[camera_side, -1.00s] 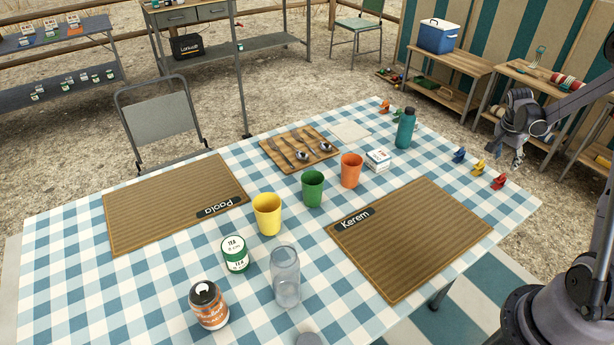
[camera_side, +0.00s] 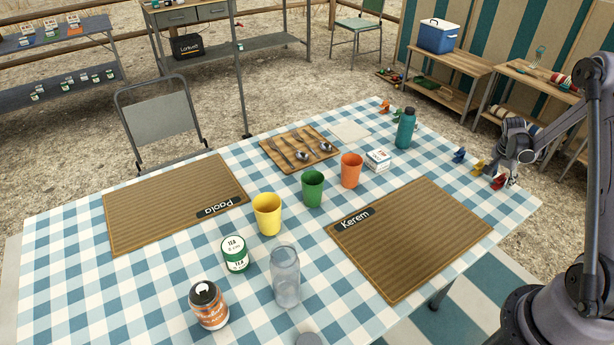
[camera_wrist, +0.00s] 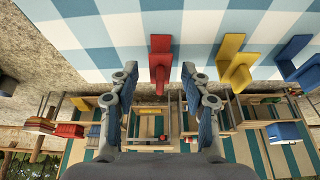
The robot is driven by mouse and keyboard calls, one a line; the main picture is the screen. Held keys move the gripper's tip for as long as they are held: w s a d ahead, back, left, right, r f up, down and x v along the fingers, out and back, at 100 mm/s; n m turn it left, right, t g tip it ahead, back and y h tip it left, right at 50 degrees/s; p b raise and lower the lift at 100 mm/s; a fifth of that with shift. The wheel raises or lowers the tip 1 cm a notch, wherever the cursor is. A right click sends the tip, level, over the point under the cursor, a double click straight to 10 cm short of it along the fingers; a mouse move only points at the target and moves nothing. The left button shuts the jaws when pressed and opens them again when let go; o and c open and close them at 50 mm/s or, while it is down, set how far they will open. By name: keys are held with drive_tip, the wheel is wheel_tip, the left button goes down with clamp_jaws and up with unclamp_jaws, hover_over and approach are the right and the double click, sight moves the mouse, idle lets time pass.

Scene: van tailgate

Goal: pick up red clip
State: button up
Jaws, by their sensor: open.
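The red clip (camera_side: 498,183) is at the right edge of the checked table, partly hidden by my gripper in the side view. In the wrist view the red clip (camera_wrist: 160,55) shows upright in the picture, between my two fingers. My gripper (camera_wrist: 160,74) is open and empty, one finger on each side of the clip with a gap to both. In the side view my gripper (camera_side: 511,178) is at the table edge, right by the clip. I cannot tell its exact height relative to the clip.
A yellow clip (camera_wrist: 236,66) and a blue clip (camera_wrist: 294,58) stand in a row to the right of the red one in the wrist view. A woven placemat (camera_side: 410,240), an orange cup (camera_side: 351,170) and a teal bottle (camera_side: 405,128) are further in on the table.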

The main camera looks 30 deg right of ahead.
drive_tip(key=shift+d+f, duration=0.15)
drive_tip(key=shift+f, duration=0.2)
drive_tip(key=c, duration=0.9)
drive_tip(key=shift+c, duration=0.2)
